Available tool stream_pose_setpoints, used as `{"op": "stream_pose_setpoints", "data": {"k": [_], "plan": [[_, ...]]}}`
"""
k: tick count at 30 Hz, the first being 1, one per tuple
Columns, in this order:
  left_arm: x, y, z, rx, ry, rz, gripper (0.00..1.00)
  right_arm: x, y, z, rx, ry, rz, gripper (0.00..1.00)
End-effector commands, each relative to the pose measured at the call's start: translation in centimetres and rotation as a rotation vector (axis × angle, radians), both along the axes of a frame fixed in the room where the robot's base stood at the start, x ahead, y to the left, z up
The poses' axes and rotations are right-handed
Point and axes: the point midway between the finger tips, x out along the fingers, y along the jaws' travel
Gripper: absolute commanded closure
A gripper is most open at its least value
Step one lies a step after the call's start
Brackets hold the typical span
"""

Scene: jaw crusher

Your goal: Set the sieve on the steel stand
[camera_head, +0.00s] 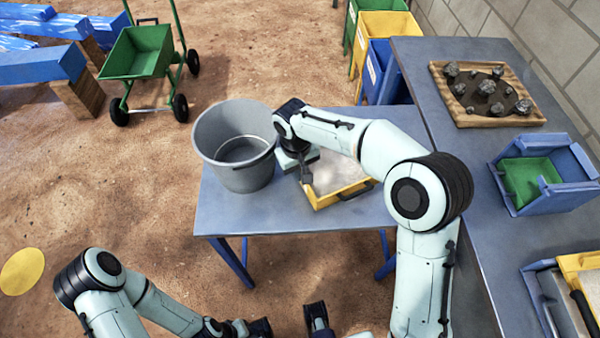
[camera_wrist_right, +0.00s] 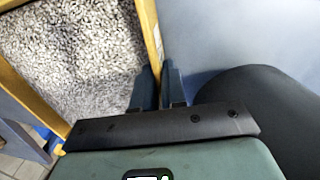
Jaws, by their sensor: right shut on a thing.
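The sieve (camera_head: 362,184) appears to be the yellow-framed tray with a pale speckled surface, at the small blue-grey table. In the right wrist view its yellow rim (camera_wrist_right: 151,30) passes between the fingers of my right gripper (camera_wrist_right: 160,88). In the head view my right gripper (camera_head: 306,172) is shut on the frame's left side. I cannot tell whether the sieve rests on the table or hangs just above it. Part of it is hidden by my right arm. The small table (camera_head: 262,212) may be the steel stand. My left arm's end is at the bottom edge, only partly visible.
A grey bucket (camera_head: 212,140) stands left of the sieve on the small table. On the right table (camera_head: 415,70) are a wooden tray of rocks (camera_head: 535,113) and a blue bin with a green inside (camera_head: 540,205). A green cart (camera_head: 140,50) stands on the open dirt floor.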

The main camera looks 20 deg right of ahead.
Motion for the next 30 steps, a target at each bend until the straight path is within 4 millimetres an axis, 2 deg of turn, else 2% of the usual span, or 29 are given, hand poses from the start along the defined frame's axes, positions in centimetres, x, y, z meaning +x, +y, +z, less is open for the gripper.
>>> {"op": "stream_pose_setpoints", "data": {"k": [3, 14, 15, 17, 26, 30], "plan": [[0.0, 0.0, -0.2, 0.0, 0.001, 0.0, 0.56, 0.0, -0.1, -0.9, -0.001, -0.003, 0.0, 1.0], [-0.1, 0.0, -0.3, 0.0, 0.001, 0.0, 0.56, 0.1, 0.0, -1.1, -0.001, -0.004, 0.0, 1.0], [-0.1, 0.0, -0.3, 0.0, 0.001, 0.0, 0.56, 0.0, 0.0, -1.3, 0.0, 0.0, -0.001, 0.79], [-0.1, 0.0, -0.3, 0.0, 0.0, 0.0, 0.56, 0.0, 0.0, -1.3, 0.0, 0.0, -0.001, 0.63], [0.0, 0.0, -0.2, 0.0, 0.0, 0.0, 0.56, 0.0, 0.0, -1.1, 0.0, -0.001, -0.001, 0.63], [0.0, 0.0, 0.1, 0.0, 0.0, 0.0, 0.56, 0.1, 0.1, 0.2, 0.001, -0.004, -0.001, 0.63]]}}
